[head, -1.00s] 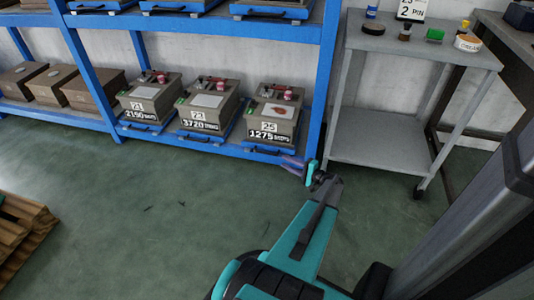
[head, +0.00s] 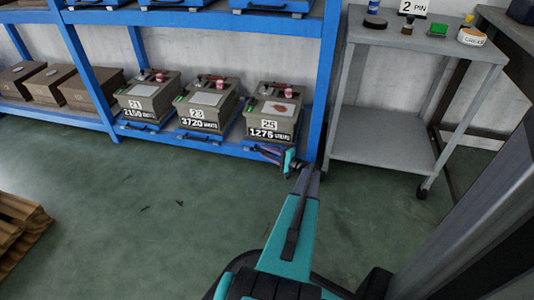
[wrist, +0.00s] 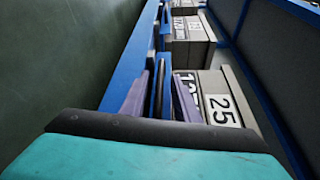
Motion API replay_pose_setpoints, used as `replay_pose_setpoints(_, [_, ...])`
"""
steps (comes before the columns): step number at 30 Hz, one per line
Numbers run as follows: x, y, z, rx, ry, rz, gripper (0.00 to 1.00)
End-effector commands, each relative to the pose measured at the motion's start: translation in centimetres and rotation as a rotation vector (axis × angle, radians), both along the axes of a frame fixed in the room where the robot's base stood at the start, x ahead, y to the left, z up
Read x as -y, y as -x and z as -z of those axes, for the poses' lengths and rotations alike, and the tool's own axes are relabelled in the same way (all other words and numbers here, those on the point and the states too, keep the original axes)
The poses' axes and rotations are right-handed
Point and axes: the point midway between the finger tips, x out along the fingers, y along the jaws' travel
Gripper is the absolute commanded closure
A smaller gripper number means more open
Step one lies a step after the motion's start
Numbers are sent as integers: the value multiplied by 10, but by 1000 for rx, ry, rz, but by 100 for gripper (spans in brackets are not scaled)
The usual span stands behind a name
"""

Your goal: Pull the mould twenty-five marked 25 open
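Mould 25 (head: 273,108) is a grey-brown block with a white "25" label and a "1275" plate, on a blue tray at the right end of the lower shelf. In the wrist view its label (wrist: 222,110) stands sideways at the right. My gripper (head: 264,152) is at the front of that tray. In the wrist view its two purple fingers (wrist: 160,96) are apart, one on each side of a dark bar handle (wrist: 158,88). I cannot tell whether either finger touches the handle.
Moulds 23 (head: 208,104) and 21 (head: 149,100) sit on trays to the left. A blue rack post (head: 325,80) stands just right of mould 25. A grey trolley (head: 385,150) is further right. A wooden pallet (head: 22,225) lies left.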

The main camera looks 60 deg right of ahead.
Motion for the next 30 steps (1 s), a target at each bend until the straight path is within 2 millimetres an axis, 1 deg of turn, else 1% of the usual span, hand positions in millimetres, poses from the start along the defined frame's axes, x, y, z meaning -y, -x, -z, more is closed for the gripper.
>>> replay_pose_setpoints(4, [0,-7,1,0,0,0,72])
replay_pose_setpoints(13, [0,-8,1,0,-1,0,72])
replay_pose_setpoints(18, [0,-8,1,0,-1,0,100])
replay_pose_setpoints(23, [0,-8,1,0,-1,0,100])
replay_pose_setpoints(24, [19,-8,2,1,0,2,100])
replay_pose_setpoints(25, [11,-7,1,2,-1,2,100])
replay_pose_setpoints(26, [8,-6,0,1,-1,4,100])
replay_pose_setpoints(30, [3,-2,0,-1,0,9,100])
